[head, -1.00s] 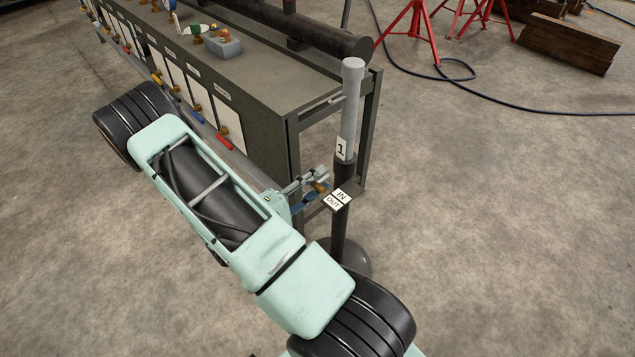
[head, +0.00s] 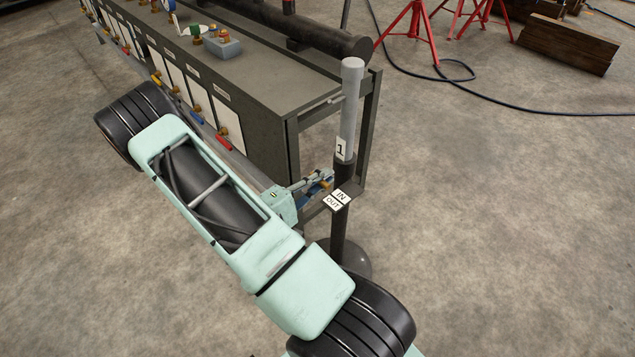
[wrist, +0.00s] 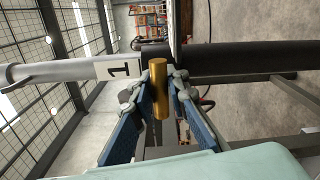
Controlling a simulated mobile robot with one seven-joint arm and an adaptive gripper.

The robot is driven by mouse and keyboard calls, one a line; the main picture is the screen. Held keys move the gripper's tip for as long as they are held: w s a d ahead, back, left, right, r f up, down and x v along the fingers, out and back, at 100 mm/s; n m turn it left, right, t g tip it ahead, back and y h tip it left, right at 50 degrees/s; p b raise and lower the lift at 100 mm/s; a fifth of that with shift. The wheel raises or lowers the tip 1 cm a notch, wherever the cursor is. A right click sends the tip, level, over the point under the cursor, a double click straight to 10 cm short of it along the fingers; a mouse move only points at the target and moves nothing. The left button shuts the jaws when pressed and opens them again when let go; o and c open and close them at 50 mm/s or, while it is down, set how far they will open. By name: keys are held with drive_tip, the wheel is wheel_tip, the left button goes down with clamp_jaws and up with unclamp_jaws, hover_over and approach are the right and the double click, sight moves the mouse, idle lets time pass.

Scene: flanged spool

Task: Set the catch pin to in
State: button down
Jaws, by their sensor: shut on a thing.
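The catch pin (wrist: 159,88) is a brass cylinder at the middle of the wrist view, beside the stand where its grey tube meets its black sleeve. My gripper (wrist: 161,98) has its blue-padded fingers on both sides of the pin and is shut on it. In the head view my gripper (head: 325,180) is just left of the stand's black post, with only a little brass showing between its fingers. The grey tube (head: 350,105) is marked 1. A plate (head: 338,199) on the post reads IN and OUT. How deep the pin sits in the sleeve is hidden.
A long dark grey bench (head: 265,85) with gauges, valves and coloured handles stands behind and left of the post. Red stands (head: 408,30) and a dark hose (head: 480,95) lie at the back right. The floor to the right is clear.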

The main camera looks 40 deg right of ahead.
drive_tip(key=shift+d+r, duration=0.1)
drive_tip(key=shift+d, duration=0.6)
drive_tip(key=c, duration=1.8)
unclamp_jaws()
drive_tip(key=shift+d, duration=0.1)
drive_tip(key=shift+c, duration=0.2)
drive_tip(key=a, duration=1.2)
drive_tip(key=shift+s, duration=0.4)
